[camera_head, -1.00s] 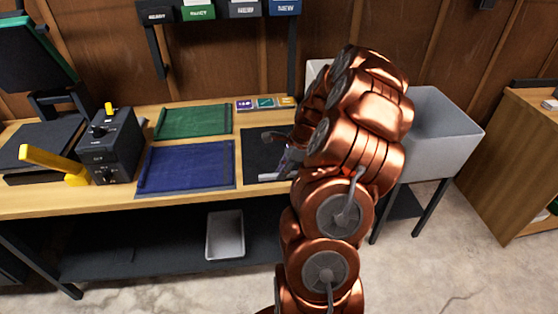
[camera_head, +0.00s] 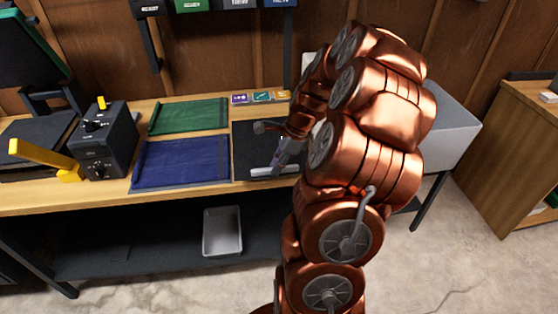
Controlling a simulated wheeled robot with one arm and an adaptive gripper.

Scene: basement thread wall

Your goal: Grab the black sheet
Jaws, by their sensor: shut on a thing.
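The black sheet (camera_head: 244,148) lies on the wooden bench, to the right of the blue sheet. My copper arm hides its right part. My gripper (camera_head: 274,168) is over the sheet's front part, with its grey fingers low at the sheet's surface. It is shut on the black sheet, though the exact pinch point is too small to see. The visible part of the sheet looks flat on the bench.
A blue sheet (camera_head: 180,163) and a green sheet (camera_head: 188,117) lie left of the black one. Small coloured tiles (camera_head: 262,97) sit behind it. A dark control box (camera_head: 105,142) stands left; a grey sink (camera_head: 452,125) is right. A white tray (camera_head: 222,232) sits on the lower shelf.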

